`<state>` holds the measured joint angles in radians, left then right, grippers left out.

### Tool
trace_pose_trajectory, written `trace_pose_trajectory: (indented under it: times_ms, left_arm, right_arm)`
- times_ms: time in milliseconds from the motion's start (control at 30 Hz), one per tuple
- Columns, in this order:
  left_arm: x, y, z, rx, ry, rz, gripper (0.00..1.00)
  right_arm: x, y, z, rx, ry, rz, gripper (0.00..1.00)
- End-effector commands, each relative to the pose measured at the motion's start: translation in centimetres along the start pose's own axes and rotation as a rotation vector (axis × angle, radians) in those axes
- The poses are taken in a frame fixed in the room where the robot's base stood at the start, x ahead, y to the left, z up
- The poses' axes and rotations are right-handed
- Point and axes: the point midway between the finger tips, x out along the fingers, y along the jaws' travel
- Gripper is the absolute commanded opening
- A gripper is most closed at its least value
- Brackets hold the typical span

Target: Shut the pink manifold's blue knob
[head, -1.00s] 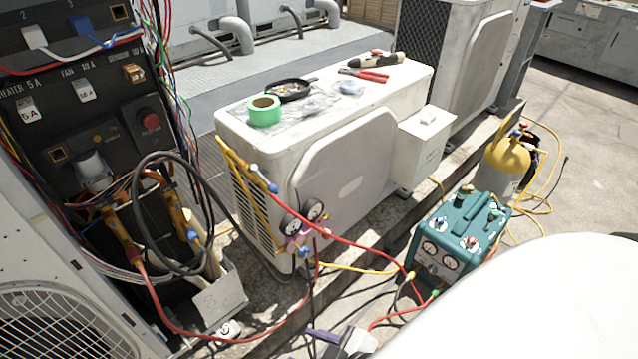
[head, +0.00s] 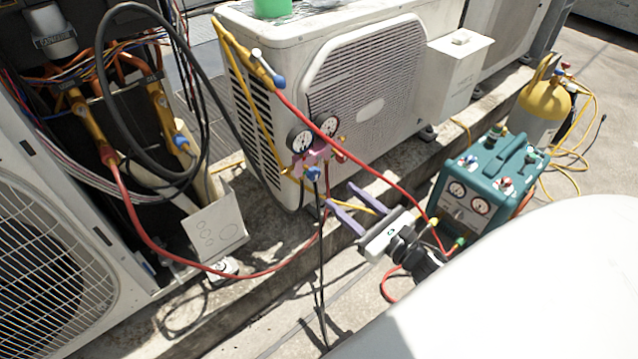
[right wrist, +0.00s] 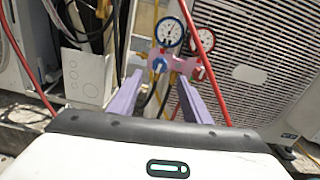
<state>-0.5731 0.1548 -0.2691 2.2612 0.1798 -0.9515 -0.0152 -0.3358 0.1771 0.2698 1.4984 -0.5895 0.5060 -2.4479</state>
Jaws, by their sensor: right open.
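The pink manifold (head: 318,157) hangs at the near left corner of the white condenser, with two round gauges above it. Its blue knob (head: 313,174) faces me on the manifold's lower front. In the right wrist view the blue knob (right wrist: 160,66) shows at the left of the pink body (right wrist: 178,64), and a red knob (right wrist: 198,73) is at its right. My right gripper (head: 339,193) is open and empty, its purple fingers pointing at the manifold from the lower right. The knob shows between the fingers in the right wrist view, apparently still beyond the tips. My left gripper is not in view.
A black hose (head: 320,262) hangs below the knob. A yellow-topped cylinder (head: 545,97) stands at right. An open electrical cabinet and a grille are at left.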

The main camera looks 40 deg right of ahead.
Motion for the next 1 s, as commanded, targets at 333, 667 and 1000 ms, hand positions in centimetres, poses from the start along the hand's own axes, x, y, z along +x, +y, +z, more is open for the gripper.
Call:
trace_pose_trajectory:
  times_ms: [333,667,1000]
  left_arm:
    - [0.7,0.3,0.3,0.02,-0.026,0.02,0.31]
    - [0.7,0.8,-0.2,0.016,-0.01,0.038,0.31]
    - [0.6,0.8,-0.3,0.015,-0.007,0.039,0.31]
  right_arm:
    - [6.1,0.0,0.0,-0.001,-0.002,0.001,0.44]
    - [9.6,0.0,0.0,0.002,0.001,0.0,0.44]
    - [9.7,0.0,0.0,0.002,0.002,-0.001,0.36]
